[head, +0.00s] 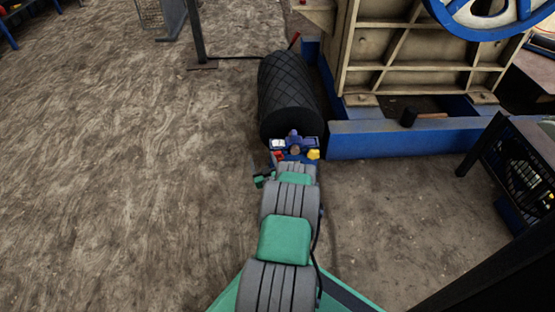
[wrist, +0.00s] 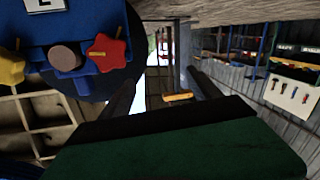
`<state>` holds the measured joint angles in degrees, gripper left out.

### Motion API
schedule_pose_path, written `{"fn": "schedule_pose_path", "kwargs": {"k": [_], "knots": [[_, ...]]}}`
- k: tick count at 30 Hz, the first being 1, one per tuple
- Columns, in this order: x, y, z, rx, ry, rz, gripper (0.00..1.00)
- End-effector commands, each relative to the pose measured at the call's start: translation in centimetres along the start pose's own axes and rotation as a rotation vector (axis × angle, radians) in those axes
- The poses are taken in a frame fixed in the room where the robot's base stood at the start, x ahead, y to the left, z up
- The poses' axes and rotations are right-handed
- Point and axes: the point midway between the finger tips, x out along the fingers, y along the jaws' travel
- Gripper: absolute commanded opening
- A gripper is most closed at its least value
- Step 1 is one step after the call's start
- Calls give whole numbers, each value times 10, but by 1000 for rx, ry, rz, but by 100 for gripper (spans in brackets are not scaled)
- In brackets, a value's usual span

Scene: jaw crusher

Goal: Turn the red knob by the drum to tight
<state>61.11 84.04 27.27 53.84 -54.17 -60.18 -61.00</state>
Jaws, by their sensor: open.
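The red star-shaped knob (wrist: 110,50) sits on a blue panel (wrist: 95,18) at the upper left of the wrist view. In the head view the red knob (head: 279,155) is small, on the left of the blue panel (head: 306,144) at the near end of the black drum (head: 290,88). My gripper (wrist: 161,80) is open, its two dark fingers apart with nothing between them. The knob lies beside and left of the fingers, not between them. In the head view my arm hides most of the gripper. I cannot tell whether the knob is tight.
A yellow knob (wrist: 12,66) and a round brownish knob or stub (wrist: 65,58) share the panel. The beige crusher frame (head: 400,60) and blue base beam (head: 400,138) stand right of the drum. A hammer (head: 412,117) lies on the beam.

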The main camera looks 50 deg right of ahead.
Motion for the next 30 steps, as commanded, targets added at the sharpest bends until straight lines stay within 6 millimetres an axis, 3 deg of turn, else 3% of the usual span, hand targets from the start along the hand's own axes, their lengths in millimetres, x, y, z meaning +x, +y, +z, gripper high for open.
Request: {"fn": "schedule_pose_path", "kwargs": {"k": [1, 3, 6, 19, 30], "knots": [[-18, 20, 23, 7, 7, 76, 72], [-36, 39, 40, 8, 20, 154, 72], [-45, 51, 50, 6, 28, 204, 72], [22, 64, 51, 5, 28, 205, 72], [28, 68, 47, 7, 26, 207, 70]]}}
